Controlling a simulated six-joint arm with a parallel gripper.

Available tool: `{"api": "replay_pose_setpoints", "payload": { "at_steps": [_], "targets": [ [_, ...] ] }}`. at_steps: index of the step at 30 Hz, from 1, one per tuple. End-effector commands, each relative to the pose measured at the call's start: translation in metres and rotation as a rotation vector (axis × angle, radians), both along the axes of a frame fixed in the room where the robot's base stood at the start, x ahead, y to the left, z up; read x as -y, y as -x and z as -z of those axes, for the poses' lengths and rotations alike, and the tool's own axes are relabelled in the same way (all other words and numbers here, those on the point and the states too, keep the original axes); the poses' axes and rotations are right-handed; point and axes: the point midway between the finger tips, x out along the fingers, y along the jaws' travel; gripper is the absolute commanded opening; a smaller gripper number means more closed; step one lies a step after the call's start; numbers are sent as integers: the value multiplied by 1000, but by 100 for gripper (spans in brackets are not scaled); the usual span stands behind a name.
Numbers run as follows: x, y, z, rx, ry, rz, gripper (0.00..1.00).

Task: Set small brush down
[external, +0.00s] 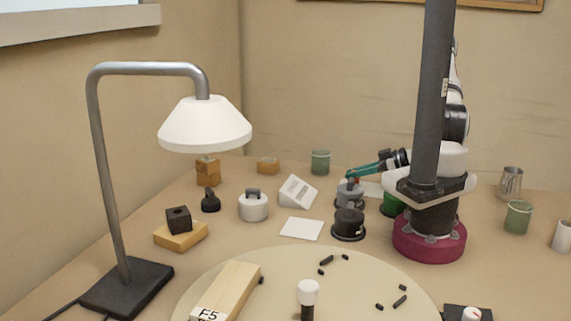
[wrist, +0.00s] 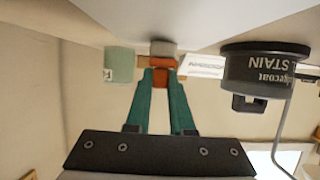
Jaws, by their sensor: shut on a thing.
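My gripper (external: 352,176) has teal fingers and reaches left from the arm, low over the back of the bench. In the wrist view, my gripper (wrist: 163,75) is shut on a small orange piece, which I take to be the small brush (wrist: 162,80). A grey block shows just beyond the orange piece; I cannot tell whether it is part of the brush. In the external view the brush is too small to make out. A grey pot (external: 350,198) stands under the fingertips; I cannot tell whether the brush touches it.
A black pot (external: 348,222) stands close by; its label reads STAIN in the wrist view (wrist: 265,68). A white card (external: 301,229) lies flat. A lamp (external: 205,126) rises at left.

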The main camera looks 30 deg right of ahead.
Motion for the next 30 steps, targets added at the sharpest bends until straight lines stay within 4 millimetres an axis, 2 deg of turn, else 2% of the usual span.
{"api": "replay_pose_setpoints", "payload": {
  "at_steps": [8, 9, 13, 14, 23, 26, 30],
  "targets": [
    [0, 0, 2, 0, 0, 0, 0],
    [0, 0, 2, 1, 1, 0, 24],
    [0, 0, 2, 1, 1, 0, 48],
    [0, 0, 2, 1, 1, 0, 51],
    [1, 0, 0, 2, 0, 1, 51],
    [9, 7, -6, 3, 1, 4, 51],
    [32, 29, -19, 2, 2, 7, 51]
  ]
}}
